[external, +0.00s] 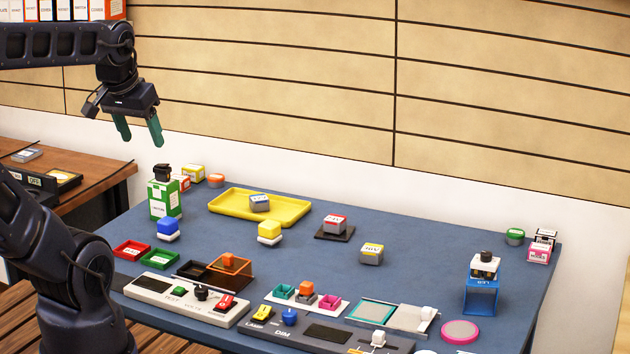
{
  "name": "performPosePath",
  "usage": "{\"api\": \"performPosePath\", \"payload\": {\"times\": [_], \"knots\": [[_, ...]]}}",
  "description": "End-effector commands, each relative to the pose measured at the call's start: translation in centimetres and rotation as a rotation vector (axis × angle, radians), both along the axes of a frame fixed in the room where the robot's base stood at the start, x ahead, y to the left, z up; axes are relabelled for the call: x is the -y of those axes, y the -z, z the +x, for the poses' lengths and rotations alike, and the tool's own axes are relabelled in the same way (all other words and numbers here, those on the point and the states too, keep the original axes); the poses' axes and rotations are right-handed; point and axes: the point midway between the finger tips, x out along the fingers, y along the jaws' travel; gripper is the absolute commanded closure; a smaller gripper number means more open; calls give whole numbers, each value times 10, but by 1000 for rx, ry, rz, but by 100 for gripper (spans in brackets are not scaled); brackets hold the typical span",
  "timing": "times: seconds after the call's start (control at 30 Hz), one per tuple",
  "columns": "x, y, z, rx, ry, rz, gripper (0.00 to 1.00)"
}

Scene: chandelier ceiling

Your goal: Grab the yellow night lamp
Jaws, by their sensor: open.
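The yellow night lamp appears to be the small yellow-topped piece with a pale base (269,233), standing upright near the middle of the blue-grey table (300,262), just in front of the yellow tray. A similar piece with a blue top (168,230) stands to its left. My gripper (139,131) is open and empty, with green fingers pointing down. It is high above the table's back left corner, well apart from the lamp, up and to the left of it.
The yellow tray (226,207) holds a grey-blue block (260,203). A green bottle-like box (163,196) stands tall at the left. A yellow-and-grey block (371,254) and a red-topped block (335,224) are to the right. Control panels (187,297) line the front.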

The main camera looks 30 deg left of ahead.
Motion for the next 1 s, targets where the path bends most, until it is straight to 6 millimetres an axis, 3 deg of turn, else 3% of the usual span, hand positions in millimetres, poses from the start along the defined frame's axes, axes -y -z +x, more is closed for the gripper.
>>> {"api": "performPosePath", "payload": {"times": [0.57,0.77,1.0], "knots": [[0,-1,3,-4,-7,-5,33],[3,-5,31,-43,-75,-59,33],[7,-6,85,-116,-216,-158,33]]}}
